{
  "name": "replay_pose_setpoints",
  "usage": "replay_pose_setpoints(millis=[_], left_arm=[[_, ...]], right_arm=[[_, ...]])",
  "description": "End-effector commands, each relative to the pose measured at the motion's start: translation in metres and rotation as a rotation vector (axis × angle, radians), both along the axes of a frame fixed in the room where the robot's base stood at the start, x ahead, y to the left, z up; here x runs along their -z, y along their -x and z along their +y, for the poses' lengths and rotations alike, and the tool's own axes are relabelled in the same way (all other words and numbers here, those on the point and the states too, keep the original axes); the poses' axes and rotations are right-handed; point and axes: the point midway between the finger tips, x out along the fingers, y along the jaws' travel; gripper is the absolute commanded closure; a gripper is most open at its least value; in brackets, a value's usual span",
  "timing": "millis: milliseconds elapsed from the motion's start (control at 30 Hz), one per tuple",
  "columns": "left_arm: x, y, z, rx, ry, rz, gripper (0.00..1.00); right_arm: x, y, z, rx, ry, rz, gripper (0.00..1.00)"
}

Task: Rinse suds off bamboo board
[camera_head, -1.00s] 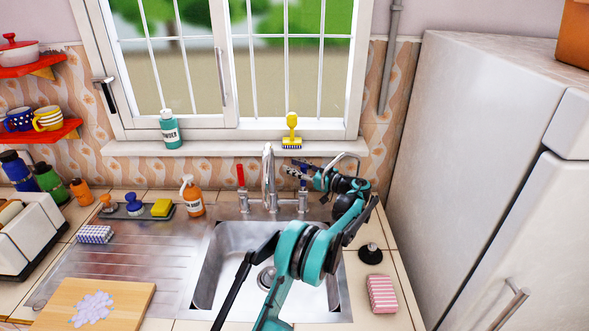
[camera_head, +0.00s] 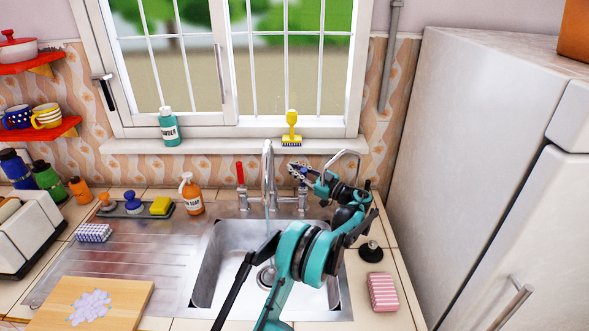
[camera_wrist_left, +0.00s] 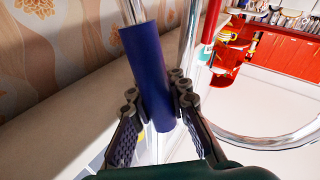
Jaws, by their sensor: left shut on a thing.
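The bamboo board (camera_head: 125,300) lies flat at the front left, on the drainer's front edge, with a pale patch of suds (camera_head: 90,307) on it. My left gripper (camera_head: 299,170) is at the right side of the tap. In the left wrist view its fingers (camera_wrist_left: 160,103) are shut on the blue tap handle (camera_wrist_left: 148,65). The chrome tap (camera_head: 268,170) stands behind the sink (camera_head: 210,265), and a faint thin stream of water (camera_head: 267,218) seems to fall from its spout. The red tap handle (camera_head: 240,173) stands on the left. My right gripper is not in view.
A pink striped sponge (camera_head: 382,292) and black plug (camera_head: 371,251) are at right. My arm crosses above the basin.

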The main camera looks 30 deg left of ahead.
Motion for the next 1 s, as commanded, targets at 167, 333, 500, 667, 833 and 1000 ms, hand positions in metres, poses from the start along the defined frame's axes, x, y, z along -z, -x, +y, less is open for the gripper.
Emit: replay_pose_setpoints(millis=[167,333,500,667,833,1000], left_arm=[[0.000,0.001,0.000,-0.001,-0.001,-0.003,1.00],[0.000,0.000,0.000,-0.001,-0.001,-0.003,0.65],[0.000,0.000,0.000,-0.001,-0.001,-0.002,0.63],[0.000,0.000,0.000,-0.001,0.000,-0.002,0.63],[0.002,0.000,-0.011,0.002,0.000,-0.002,0.63],[0.007,0.000,-0.043,0.004,0.000,-0.001,0.63]], right_arm=[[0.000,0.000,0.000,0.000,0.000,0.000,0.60],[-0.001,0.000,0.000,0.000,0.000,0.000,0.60],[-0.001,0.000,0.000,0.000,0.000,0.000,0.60],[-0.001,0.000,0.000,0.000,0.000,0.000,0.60],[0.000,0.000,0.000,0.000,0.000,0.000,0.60],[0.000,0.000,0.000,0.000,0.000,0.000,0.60]])
